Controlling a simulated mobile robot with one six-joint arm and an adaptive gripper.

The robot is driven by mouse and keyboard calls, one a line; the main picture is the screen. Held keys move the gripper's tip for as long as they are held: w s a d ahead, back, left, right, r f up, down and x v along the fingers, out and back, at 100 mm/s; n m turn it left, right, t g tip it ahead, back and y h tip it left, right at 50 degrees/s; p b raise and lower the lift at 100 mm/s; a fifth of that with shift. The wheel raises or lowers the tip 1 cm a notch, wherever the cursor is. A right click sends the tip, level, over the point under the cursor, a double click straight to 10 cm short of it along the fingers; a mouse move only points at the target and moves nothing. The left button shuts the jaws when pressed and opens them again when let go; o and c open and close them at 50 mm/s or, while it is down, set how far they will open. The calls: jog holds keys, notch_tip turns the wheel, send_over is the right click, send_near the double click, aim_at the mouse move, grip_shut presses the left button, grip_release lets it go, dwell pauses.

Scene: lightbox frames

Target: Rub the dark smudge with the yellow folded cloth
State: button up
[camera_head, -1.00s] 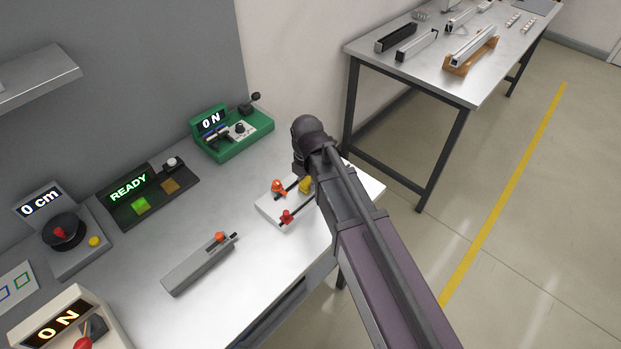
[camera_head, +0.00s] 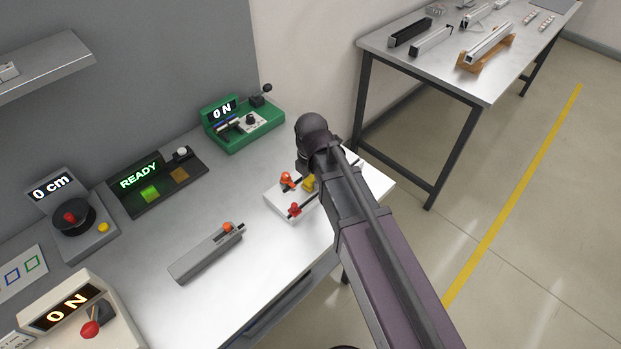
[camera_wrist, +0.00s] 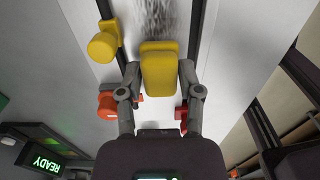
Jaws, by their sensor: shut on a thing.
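The yellow folded cloth (camera_wrist: 158,52) is held between the two fingers of my gripper (camera_wrist: 159,72) in the wrist view. The dark smudge (camera_wrist: 155,17) is a grey-black streaky patch on the white board (camera_wrist: 88,16), just beyond the cloth's far edge and cut off by the frame's top. I cannot tell whether the cloth touches the board or covers part of the smudge. My arm hides the fingers and smudge there.
Dark rails flank the smudge. A yellow knob (camera_wrist: 104,43) and an orange knob (camera_wrist: 107,104) are on the left; a red knob (camera_wrist: 181,114) is close to my right finger. A grey slider block (camera_head: 205,256) and green device (camera_head: 240,128) stand on the table.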

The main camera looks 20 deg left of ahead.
jog(key=shift+w, duration=0.1)
jog(key=shift+w+d+f, duration=0.1)
jog(key=shift+w+d, duration=0.2)
jog(key=shift+w, duration=0.4)
jog(key=shift+w+d, duration=0.3)
jog(key=shift+w, duration=0.4)
jog(key=shift+w, duration=0.1)
jog(key=shift+w+d, duration=0.3)
jog(key=shift+w, duration=0.35)
jog(key=shift+w+d+f, duration=0.1)
jog(key=shift+w+d, duration=0.3)
jog(key=shift+w, duration=0.3)
jog(key=shift+w, duration=0.1)
